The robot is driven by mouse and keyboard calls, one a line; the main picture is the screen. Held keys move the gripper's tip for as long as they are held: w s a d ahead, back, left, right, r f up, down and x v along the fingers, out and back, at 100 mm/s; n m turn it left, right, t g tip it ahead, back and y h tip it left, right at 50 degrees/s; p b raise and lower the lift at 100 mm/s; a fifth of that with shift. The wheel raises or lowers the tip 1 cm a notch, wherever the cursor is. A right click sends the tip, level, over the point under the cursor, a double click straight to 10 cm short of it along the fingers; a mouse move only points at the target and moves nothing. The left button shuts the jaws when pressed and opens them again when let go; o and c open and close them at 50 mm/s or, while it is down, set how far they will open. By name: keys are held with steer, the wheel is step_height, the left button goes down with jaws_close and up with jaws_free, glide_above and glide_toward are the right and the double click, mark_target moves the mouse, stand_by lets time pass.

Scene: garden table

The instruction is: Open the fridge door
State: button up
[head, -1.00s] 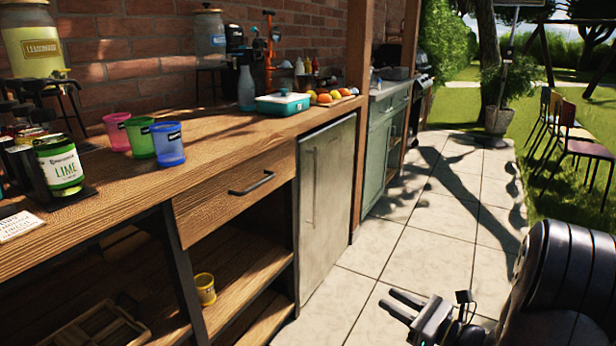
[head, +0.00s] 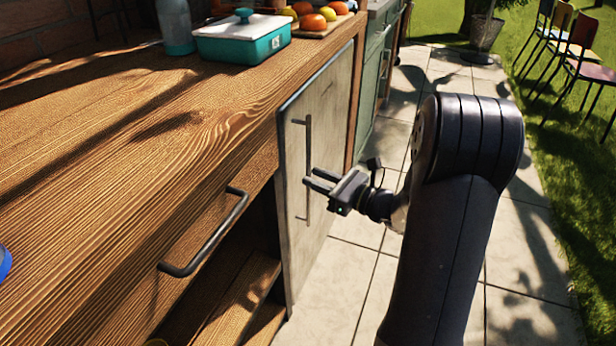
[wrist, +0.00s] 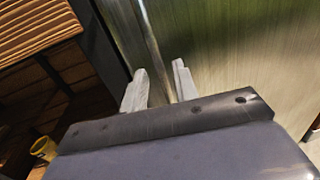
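The fridge door (head: 335,120) is a pale, worn panel under the right end of the wooden counter, and it looks closed. Its thin vertical bar handle (head: 308,140) runs down the door's left side. My gripper (head: 310,178) is at the middle of this handle, with its fingers pointing at the door. In the wrist view, the two pale fingers (wrist: 159,82) are apart. The handle (wrist: 150,35) shows between them, with a gap on each side. Whether either finger touches the bar or the door cannot be told.
A drawer with a dark handle (head: 205,240) and open shelves are left of the fridge. A teal dish (head: 243,45), a bottle (head: 176,25) and fruit stand on the counter. Paved floor (head: 360,265) in front of the door is clear apart from my arm.

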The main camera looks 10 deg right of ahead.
steer(key=shift+x, duration=1.5)
jaws_close()
